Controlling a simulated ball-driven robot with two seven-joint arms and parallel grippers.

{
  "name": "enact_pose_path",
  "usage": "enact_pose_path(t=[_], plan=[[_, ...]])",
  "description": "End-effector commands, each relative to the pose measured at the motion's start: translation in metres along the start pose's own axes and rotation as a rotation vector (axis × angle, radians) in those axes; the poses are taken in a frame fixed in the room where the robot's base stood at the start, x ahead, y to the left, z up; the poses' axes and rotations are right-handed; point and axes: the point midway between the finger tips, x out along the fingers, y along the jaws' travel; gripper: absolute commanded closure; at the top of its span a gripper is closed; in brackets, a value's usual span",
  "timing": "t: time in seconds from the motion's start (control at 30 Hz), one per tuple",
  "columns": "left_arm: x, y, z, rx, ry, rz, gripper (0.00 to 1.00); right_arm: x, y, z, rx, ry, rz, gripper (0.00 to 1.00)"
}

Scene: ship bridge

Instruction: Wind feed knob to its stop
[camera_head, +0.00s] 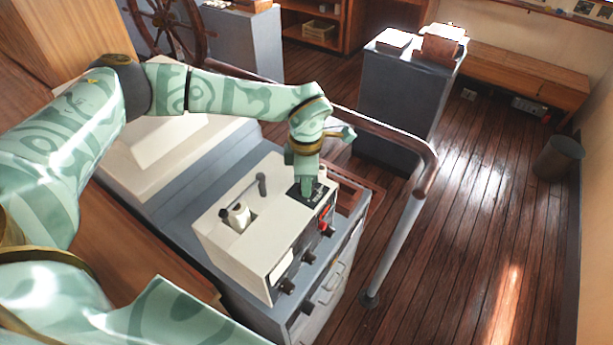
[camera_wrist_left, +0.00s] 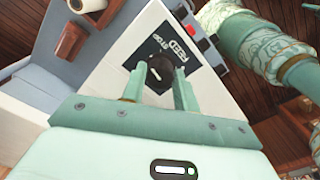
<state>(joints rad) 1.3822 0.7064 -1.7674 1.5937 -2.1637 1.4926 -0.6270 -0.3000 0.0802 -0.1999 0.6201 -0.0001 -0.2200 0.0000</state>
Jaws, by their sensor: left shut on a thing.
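The feed knob (camera_wrist_left: 158,69) is a dark round knob on a black plate (camera_wrist_left: 176,49) marked FEED and STOP, on the sloping top of a cream machine box (camera_head: 236,255). In the left wrist view my left gripper (camera_wrist_left: 159,76) has one finger on each side of the knob and is shut on it. In the head view the left gripper (camera_head: 306,188) points down at the black plate (camera_head: 318,197) and hides the knob. The mark the knob points at cannot be read clearly. My right gripper does not show.
A grey lever (camera_head: 262,184) and a white roll (camera_head: 238,217) are on the box left of the gripper. Red and black controls (camera_head: 324,226) line its front side. A handrail (camera_head: 425,165) runs close behind and to the right.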

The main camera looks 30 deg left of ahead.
Motion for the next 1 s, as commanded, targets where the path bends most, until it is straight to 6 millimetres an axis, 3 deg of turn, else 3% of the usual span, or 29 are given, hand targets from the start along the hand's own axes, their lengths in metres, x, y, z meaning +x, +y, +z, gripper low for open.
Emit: enact_pose_path(t=[1.0], plan=[[-0.004, 0.003, 0.001, 0.963, 0.0, 0.008, 0.93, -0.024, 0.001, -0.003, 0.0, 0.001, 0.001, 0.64]])
